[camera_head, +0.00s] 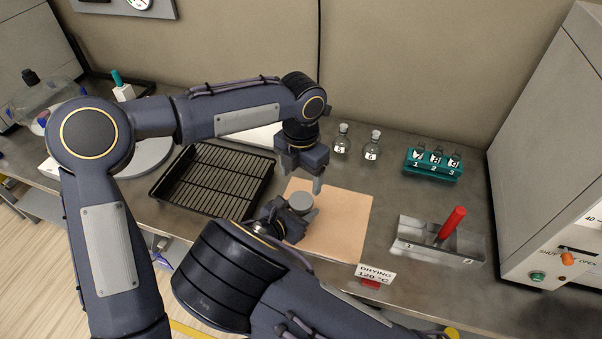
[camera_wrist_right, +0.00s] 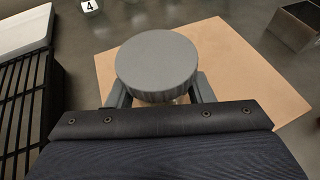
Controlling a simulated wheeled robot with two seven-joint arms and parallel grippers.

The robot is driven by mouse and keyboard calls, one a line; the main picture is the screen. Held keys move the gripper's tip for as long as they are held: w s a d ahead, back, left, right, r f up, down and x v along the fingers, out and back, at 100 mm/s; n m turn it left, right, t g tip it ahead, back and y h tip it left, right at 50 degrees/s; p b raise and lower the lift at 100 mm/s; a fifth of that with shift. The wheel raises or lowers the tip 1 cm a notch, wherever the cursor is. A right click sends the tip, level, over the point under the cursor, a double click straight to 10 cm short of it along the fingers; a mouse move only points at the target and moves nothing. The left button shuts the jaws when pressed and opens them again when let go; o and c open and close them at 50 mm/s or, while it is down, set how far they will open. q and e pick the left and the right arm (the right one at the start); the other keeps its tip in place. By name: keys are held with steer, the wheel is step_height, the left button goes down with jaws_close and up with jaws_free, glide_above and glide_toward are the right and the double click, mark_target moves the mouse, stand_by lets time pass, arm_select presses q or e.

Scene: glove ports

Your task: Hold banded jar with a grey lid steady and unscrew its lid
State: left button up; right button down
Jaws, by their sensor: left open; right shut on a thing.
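The jar's grey lid (camera_head: 301,201) shows above the tan mat (camera_head: 345,222) in the head view. It fills the upper middle of the right wrist view as a ribbed grey disc (camera_wrist_right: 157,62). The lid is on the jar, and the jar's body is mostly hidden below it. My right gripper (camera_head: 292,212) is shut on the jar under the lid; its fingers show on both sides in the wrist view (camera_wrist_right: 160,92). My left gripper (camera_head: 302,182) is open, pointing down, just behind and above the lid. It looks empty and apart from the lid.
A black wire rack (camera_head: 215,178) stands left of the mat. Two small flasks (camera_head: 342,140) (camera_head: 373,147) and a teal holder (camera_head: 433,165) stand behind. A metal tray (camera_head: 412,232) with a red-handled tool (camera_head: 452,224) lies right, near a grey cabinet (camera_head: 550,150). The mat's right part is clear.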

mark_target(300, 200)
arm_select(q)
steer(key=shift+f, duration=4)
steer(key=shift+c, duration=0.4)
steer(key=c, duration=0.9)
steer(key=n, duration=0.4)
steer(key=shift+r+n, duration=0.1)
steer(key=shift+n, duration=0.2)
steer(key=n, duration=0.5)
steer(key=o, duration=1.1)
steer(key=shift+c, duration=0.2)
steer(key=shift+a, duration=0.1)
